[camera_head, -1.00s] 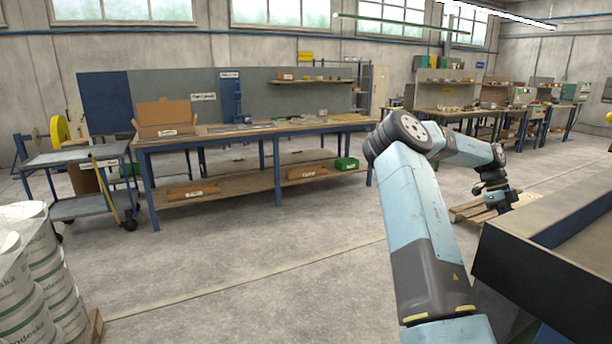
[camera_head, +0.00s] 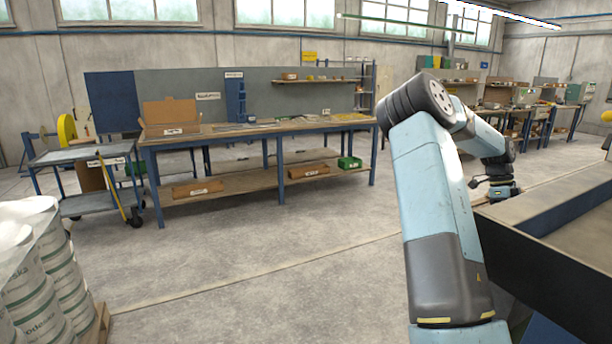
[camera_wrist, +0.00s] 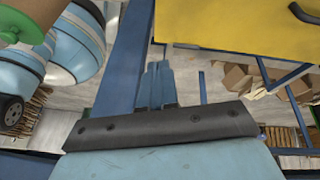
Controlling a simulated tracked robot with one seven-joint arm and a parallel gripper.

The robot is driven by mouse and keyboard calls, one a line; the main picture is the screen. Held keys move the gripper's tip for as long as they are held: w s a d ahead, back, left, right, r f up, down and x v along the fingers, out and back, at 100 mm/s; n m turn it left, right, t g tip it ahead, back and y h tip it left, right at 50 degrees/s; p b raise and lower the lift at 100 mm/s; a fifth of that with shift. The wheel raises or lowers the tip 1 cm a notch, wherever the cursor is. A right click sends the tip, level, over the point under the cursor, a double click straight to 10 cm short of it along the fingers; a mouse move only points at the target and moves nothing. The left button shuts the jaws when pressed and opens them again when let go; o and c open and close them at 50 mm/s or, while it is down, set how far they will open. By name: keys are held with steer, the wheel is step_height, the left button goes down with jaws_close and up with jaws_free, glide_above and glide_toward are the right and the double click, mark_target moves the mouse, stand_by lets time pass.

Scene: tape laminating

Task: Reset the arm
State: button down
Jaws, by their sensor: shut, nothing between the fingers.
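My gripper (camera_wrist: 158,68) shows in the wrist view with its blue fingers close together and nothing between them. In the head view my blue and black arm rises at the right, bends at the top and reaches away.
A long blue-legged workbench (camera_head: 300,128) stands at the back, with a cart (camera_head: 82,153) to its left. White drums (camera_head: 40,270) stand front left. The middle floor is clear. The wrist view shows a yellow panel (camera_wrist: 225,25) and cardboard boxes (camera_wrist: 238,78).

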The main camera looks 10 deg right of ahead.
steer(key=s+a+r+n+t+y, duration=0.15)
steer(key=a+r+n, duration=0.3)
steer(key=a, duration=0.45)
steer(key=s+a+r+n+t, duration=0.2)
steer(key=s+a+r+n, duration=0.15)
steer(key=a+n, duration=0.4)
steer(key=s+a+r+n+t+y, duration=0.1)
steer(key=s+a+r+n+t, duration=0.3)
steer(key=a, duration=0.6)
steer(key=s+a+r+n+t+h, duration=0.1)
steer(key=s+a+r+n, duration=0.3)
steer(key=s+a+n, duration=0.9)
steer(key=s+a+t, duration=0.1)
steer(key=s+a, duration=0.1)
steer(key=a, duration=0.2)
steer(key=shift+a+r, duration=0.2)
steer(key=shift+a, duration=0.2)
steer(key=shift+t+h, duration=0.25)
